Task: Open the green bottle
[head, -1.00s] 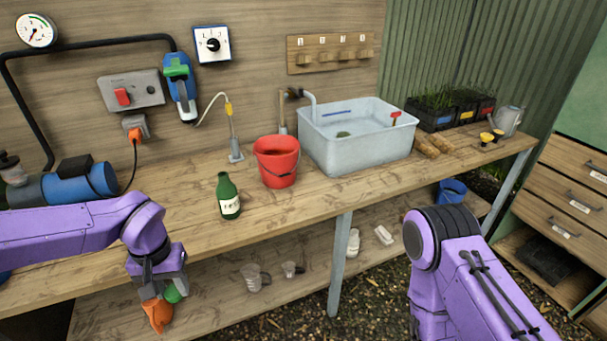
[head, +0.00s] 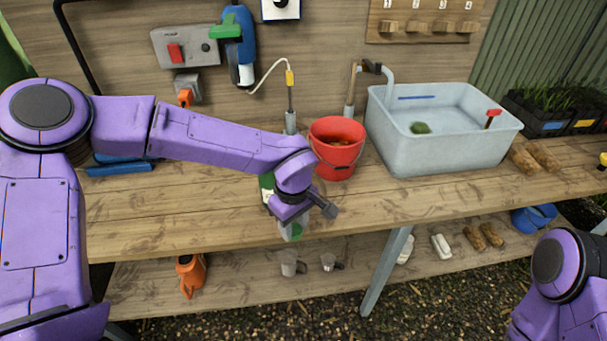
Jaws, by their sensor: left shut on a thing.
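The green bottle (head: 267,184) stands on the wooden bench, left of the red bucket. My left gripper (head: 303,213) is in front of it and hides most of it, so its neck and cap cannot be made out. The left gripper is shut on a small green and pale thing (head: 291,231) that shows under the jaws at the bench's front edge. What this thing is, and whether it touches the bottle, I cannot tell. My right arm shows at the bottom right, but its gripper is out of view.
The red bucket (head: 337,160) stands close to the right of my left gripper. The grey sink tub (head: 445,147) is further right. An orange can (head: 192,275) and clear cups (head: 290,263) are on the lower shelf. The bench front (head: 180,220) is clear.

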